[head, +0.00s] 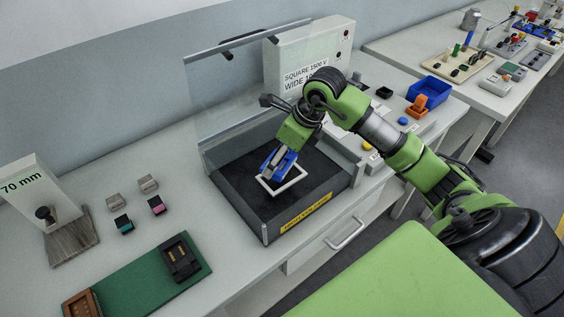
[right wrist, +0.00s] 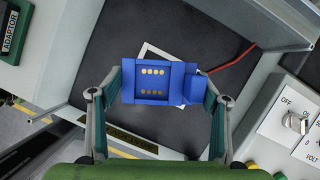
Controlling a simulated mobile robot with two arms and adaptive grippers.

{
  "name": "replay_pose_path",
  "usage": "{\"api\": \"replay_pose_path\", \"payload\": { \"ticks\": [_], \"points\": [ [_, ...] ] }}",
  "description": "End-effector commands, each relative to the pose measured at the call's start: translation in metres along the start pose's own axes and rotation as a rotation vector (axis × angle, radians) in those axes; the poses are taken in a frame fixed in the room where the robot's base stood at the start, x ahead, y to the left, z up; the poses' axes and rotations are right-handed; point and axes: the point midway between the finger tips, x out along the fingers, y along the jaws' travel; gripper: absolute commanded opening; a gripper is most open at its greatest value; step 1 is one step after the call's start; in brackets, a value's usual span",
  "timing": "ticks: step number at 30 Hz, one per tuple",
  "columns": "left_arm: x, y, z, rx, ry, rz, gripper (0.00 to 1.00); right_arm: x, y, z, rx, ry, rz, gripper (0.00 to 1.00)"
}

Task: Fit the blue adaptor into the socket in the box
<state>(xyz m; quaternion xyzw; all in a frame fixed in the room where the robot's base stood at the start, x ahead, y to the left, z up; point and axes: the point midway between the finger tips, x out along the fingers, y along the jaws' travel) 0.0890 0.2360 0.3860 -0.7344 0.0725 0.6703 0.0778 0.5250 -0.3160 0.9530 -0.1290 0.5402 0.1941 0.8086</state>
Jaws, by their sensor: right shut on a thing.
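The blue adaptor (head: 283,163) is in my right gripper (head: 277,160), above the dark floor of the open-topped box (head: 236,186). In the right wrist view the adaptor (right wrist: 153,97) shows two rows of gold contacts, and a finger of my right gripper (right wrist: 163,95) is on each side of it. A white square outline (head: 299,184) on the box floor lies below the adaptor and is partly covered by it. I cannot make out a socket inside the outline, nor whether the adaptor touches the floor. My left gripper is not in view.
A clear screen (head: 235,90) stands along the box's back, with a labelled panel (head: 300,55) behind. A red wire (right wrist: 234,64) runs near the adaptor. A green board (head: 140,285) with a black connector (head: 180,257), and several small blocks, lie to the left.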

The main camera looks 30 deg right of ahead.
Motion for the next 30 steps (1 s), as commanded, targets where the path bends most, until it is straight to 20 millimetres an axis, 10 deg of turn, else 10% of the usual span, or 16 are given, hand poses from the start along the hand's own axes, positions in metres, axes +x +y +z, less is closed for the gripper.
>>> {"api": "replay_pose_path", "payload": {
  "ticks": [27,28,30],
  "points": [
    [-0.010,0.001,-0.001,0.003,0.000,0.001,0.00,0.048,-0.012,-0.019,-0.001,-0.001,-0.002,0.38],
    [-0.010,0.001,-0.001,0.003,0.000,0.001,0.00,0.048,-0.012,-0.019,-0.001,0.000,-0.001,0.72],
    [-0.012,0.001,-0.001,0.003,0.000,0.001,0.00,0.047,-0.012,-0.019,0.000,0.000,-0.001,0.86]
  ]
}}
